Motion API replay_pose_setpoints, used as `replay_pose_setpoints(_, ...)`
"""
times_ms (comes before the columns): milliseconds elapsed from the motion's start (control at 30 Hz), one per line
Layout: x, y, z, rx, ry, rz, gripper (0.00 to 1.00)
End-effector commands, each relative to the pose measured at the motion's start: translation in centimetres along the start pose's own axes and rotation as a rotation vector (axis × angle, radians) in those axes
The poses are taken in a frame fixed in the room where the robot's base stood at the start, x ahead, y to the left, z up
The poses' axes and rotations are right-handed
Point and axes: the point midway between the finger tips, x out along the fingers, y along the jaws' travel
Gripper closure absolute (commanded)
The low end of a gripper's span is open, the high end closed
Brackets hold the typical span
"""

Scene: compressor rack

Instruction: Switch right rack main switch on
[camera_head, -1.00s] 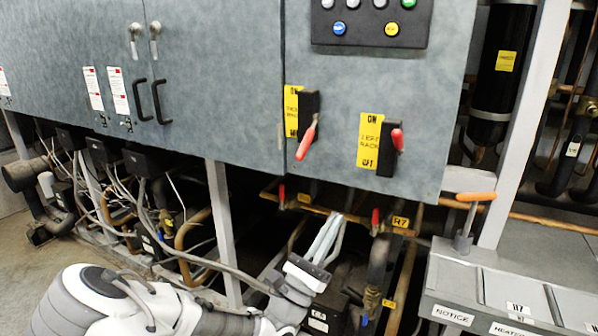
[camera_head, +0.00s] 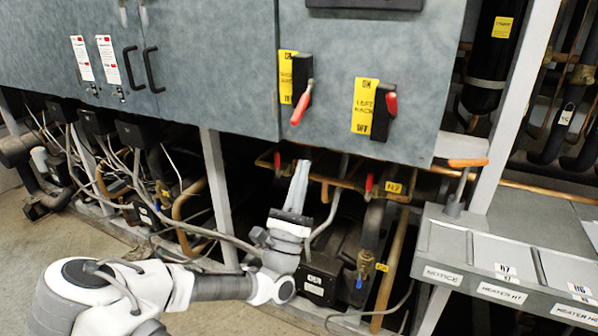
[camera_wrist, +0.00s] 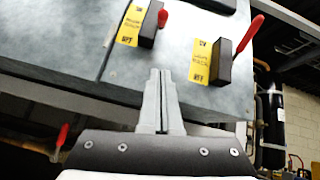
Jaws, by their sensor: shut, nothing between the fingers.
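Two rotary switches sit on the lower front of the grey cabinet. The left switch (camera_head: 301,78) has a black block, a yellow label with blurred text and a red handle slanting down and left. The right switch (camera_head: 382,112) has a yellow label reading "LEFT RACK" and a short-looking red handle. In the wrist view, the left switch (camera_wrist: 150,24) is at the top and the other (camera_wrist: 222,62) is right of centre. My gripper (camera_head: 300,165) is shut and empty, pointing up, below the left switch and apart from both. Its fingertips (camera_wrist: 159,75) show between the switches in the wrist view.
Pipes with red-handled valves (camera_head: 369,182) run beneath the cabinet (camera_head: 225,65), close to my gripper. A grey labelled bench (camera_head: 465,245) and an upright post (camera_head: 512,110) stand at the right. Cabinet door handles (camera_head: 150,68) are at the left. Floor is clear at lower left.

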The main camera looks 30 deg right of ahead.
Motion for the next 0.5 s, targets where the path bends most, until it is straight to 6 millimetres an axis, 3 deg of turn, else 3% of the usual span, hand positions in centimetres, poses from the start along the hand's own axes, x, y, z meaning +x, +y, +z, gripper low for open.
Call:
replay_pose_setpoints(300,7.0,-0.1,0.1,0.0,-0.001,-0.004,1.0)
replay_pose_setpoints(500,7.6,0.0,2.8,0.002,0.0,0.001,1.0)
